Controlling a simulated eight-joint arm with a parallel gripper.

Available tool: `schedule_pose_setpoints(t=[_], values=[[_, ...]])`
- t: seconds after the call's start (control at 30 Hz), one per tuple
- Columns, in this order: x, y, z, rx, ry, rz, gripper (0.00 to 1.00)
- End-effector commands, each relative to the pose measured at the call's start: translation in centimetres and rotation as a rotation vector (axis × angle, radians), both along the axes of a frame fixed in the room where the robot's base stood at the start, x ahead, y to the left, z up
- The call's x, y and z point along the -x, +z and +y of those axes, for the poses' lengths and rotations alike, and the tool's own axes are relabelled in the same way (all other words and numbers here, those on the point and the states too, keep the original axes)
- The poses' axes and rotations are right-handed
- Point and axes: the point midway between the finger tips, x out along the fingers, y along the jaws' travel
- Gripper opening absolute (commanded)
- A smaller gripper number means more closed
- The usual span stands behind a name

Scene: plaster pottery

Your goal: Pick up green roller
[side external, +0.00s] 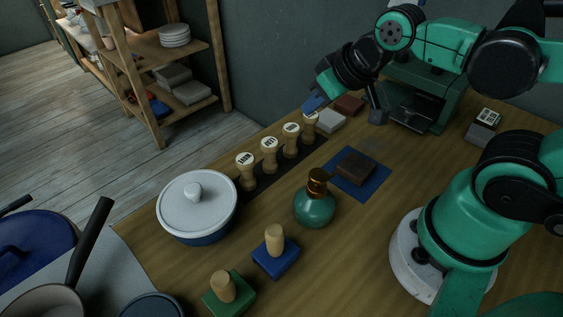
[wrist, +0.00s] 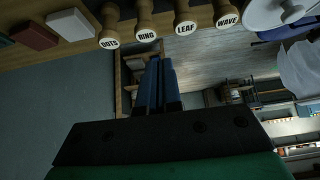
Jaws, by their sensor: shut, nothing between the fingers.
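The green roller (side external: 229,296), a green block with an upright wooden handle, stands at the near front edge of the table in the side view. It does not show in the wrist view. A similar blue one (side external: 276,258) stands just behind it to the right. My gripper (side external: 314,103) is high at the back of the table, above the far end of the stamp row and well away from the green roller. Its blue fingers (wrist: 157,86) are together and empty in the wrist view.
Several wooden stamps (side external: 269,155) stand in a row. A lidded pot (side external: 198,205), a teal bottle (side external: 314,207) and a dark block (side external: 356,166) on a blue mat (side external: 371,185) occupy the middle. A pan handle (side external: 90,240) rises left of the green roller.

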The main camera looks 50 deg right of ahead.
Motion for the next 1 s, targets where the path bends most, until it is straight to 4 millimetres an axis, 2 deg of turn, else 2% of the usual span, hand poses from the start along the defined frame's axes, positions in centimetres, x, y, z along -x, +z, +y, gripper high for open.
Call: schedule_pose_setpoints(t=[0.37,0.6,0.9,1.0], values=[[0.0,0.0,0.0,0.0,0.0,0.0,0.0],[0.0,0.0,0.0,0.0,0.0,0.0,0.68],[0.0,0.0,0.1,-0.001,0.004,0.001,0.7],[-0.1,-0.1,1.5,-0.003,0.05,0.012,0.7]])
